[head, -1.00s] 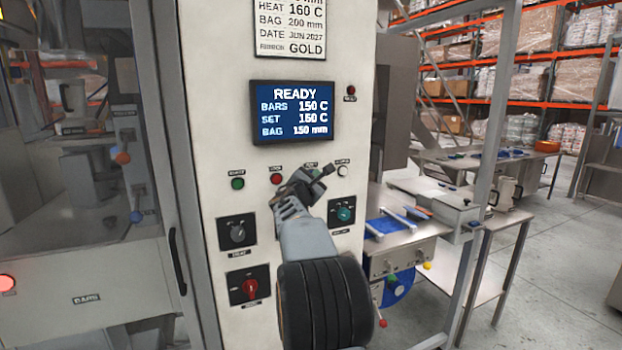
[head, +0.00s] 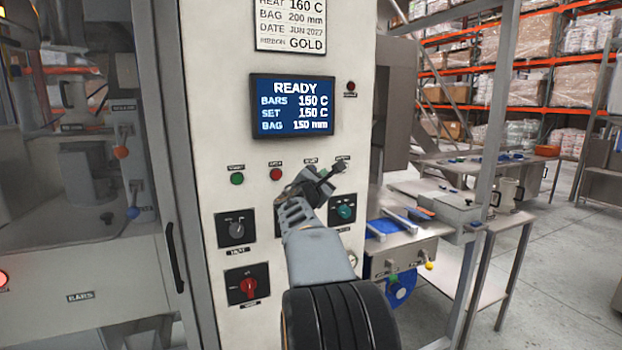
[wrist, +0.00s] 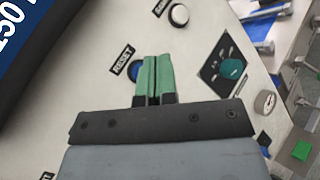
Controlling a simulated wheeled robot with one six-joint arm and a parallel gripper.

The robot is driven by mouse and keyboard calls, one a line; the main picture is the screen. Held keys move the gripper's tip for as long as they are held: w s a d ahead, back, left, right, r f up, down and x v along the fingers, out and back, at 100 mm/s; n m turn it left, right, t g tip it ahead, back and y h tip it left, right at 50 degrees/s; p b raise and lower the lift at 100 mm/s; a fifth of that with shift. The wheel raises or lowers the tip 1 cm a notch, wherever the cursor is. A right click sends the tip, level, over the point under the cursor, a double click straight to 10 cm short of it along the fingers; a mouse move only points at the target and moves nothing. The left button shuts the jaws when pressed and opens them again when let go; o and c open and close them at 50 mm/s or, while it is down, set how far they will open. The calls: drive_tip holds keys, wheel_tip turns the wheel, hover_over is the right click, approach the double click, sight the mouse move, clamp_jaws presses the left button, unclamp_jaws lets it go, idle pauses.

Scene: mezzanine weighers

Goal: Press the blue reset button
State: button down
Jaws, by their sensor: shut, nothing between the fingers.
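The blue reset button (wrist: 134,70) shows in the wrist view beside its RESET label (wrist: 122,58). My gripper's left finger partly covers it. My gripper (wrist: 153,58) has its two green fingers shut together with nothing between them; their tips lie just right of the button in this view. I cannot tell whether they touch the panel. In the head view my gripper (head: 335,170) is in front of the panel's button row, below the READY screen (head: 292,106), and hides the blue button.
Nearby on the panel are a white button (wrist: 179,16), a teal knob (wrist: 225,58), a green button (head: 237,178), a red button (head: 276,174), a black knob (head: 237,230) and a red rotary switch (head: 248,287). A steel table (head: 400,250) stands to the right.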

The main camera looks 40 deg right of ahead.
drive_tip(key=shift+s+a, duration=0.3)
drive_tip(key=shift+s, duration=0.35)
idle(0.5)
